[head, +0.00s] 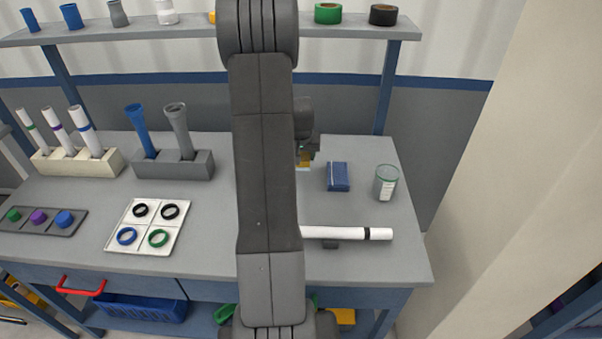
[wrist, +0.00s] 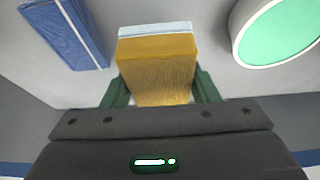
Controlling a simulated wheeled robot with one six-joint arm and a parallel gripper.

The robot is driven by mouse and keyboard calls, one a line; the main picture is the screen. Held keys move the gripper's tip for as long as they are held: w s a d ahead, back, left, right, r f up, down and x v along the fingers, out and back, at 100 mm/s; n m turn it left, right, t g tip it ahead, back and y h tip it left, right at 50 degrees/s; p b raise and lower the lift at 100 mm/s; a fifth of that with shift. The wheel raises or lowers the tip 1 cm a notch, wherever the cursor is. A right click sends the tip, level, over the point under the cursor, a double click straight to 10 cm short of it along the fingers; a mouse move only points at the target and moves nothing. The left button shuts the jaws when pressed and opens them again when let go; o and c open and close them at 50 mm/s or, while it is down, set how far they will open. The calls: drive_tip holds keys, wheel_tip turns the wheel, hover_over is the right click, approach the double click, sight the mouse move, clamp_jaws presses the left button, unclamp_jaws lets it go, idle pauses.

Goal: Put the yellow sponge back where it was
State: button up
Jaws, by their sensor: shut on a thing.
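The yellow sponge (wrist: 157,75) has a pale layer along its far edge. My gripper (wrist: 158,88) is shut on it, with a green finger on each side in the wrist view. In the head view a small part of the sponge (head: 304,160) shows beside my arm, below my gripper (head: 305,150), over the back right of the workbench (head: 350,262). My arm hides much of the bench's middle. I cannot tell whether the sponge touches the bench.
A blue box-like item (head: 338,176) and a glass jar (head: 386,183) stand just right of the sponge. A white pipe with a black band (head: 350,233) lies nearer the front. A white tray of rings (head: 145,226) and racks of pipes (head: 172,165) are left. A shelf (head: 350,28) runs above.

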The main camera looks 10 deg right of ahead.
drive_tip(key=shift+f, duration=3.3)
drive_tip(key=shift+f, duration=0.35)
drive_tip(key=shift+f+b, duration=0.25)
drive_tip(key=shift+b, duration=0.4)
drive_tip(key=shift+s, duration=0.1)
drive_tip(key=o, duration=1)
drive_tip(key=shift+a, duration=0.15)
drive_tip(key=shift+c, duration=0.2)
drive_tip(key=shift+s, duration=0.1)
drive_tip(key=shift+f, duration=0.1)
drive_tip(key=shift+p, duration=0.4)
